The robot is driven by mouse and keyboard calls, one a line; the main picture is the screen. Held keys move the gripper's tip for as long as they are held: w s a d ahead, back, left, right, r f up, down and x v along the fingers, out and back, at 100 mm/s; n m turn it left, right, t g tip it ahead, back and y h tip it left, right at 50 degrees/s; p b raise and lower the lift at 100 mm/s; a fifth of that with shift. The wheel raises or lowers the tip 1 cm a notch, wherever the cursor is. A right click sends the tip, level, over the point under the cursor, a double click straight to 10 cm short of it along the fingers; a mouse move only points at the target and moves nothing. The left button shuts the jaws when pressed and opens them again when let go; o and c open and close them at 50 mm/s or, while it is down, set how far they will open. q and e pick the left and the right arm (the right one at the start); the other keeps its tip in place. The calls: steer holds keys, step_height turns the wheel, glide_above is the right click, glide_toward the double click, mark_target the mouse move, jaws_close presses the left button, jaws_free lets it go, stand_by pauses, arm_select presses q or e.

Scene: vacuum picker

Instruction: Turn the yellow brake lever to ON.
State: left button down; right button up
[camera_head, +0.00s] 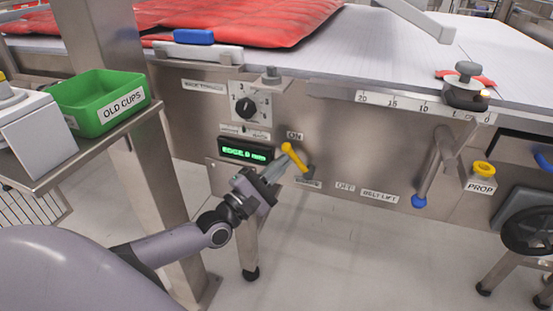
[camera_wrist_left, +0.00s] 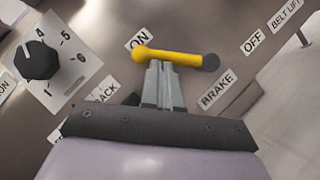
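The yellow brake lever (camera_head: 296,158) is on the steel front panel, its rounded end at upper left beside the ON label (camera_head: 295,135). Its grey pivot is at lower right. In the left wrist view the lever (camera_wrist_left: 172,56) lies across the picture, its yellow end by the ON label (camera_wrist_left: 138,39) and its pivot above the BRAKE label (camera_wrist_left: 217,90). My left gripper (camera_head: 281,161) is shut, its fingertips (camera_wrist_left: 160,66) together right at the lever's side, seemingly touching it; the lever is not between them. My right gripper is not in view.
A dial (camera_head: 246,107) and a green display (camera_head: 246,151) are left of the lever. The OFF label (camera_head: 345,187) is to its right. A blue-tipped handle (camera_head: 419,200) hangs farther right. A green bin (camera_head: 101,101) stands on a shelf at left.

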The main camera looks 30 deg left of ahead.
mark_target(293, 157)
arm_select(q)
steer(key=r+m+g+p, duration=0.1)
steer(key=m+p, duration=0.1)
steer(key=p, duration=0.1)
steer(key=d+r+m+g+h+p, duration=0.1)
steer(key=r+m+p, duration=0.1)
steer(key=m+p, duration=0.1)
steer(key=shift+w+d+g+p, duration=0.2)
steer(key=shift+g+p, duration=0.1)
steer(key=shift+g, duration=0.1)
steer(key=shift+d+r+m+g+p, duration=0.1)
steer(key=shift+d+m+g+p, duration=0.15)
steer(key=shift+m+p, duration=0.2)
steer(key=shift+w+d+r+m+g+p, duration=0.1)
steer(key=shift+d+m+g+p, duration=0.1)
steer(key=shift+m+g+p, duration=0.35)
steer(key=shift+w+d+p, duration=0.1)
steer(key=shift+d+p, duration=0.2)
steer(key=shift+p, duration=0.45)
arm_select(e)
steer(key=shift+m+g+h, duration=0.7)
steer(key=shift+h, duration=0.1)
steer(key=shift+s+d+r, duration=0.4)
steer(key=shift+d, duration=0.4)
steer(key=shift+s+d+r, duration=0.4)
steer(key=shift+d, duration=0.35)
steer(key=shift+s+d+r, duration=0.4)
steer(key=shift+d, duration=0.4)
arm_select(q)
steer(key=shift+d, duration=0.1)
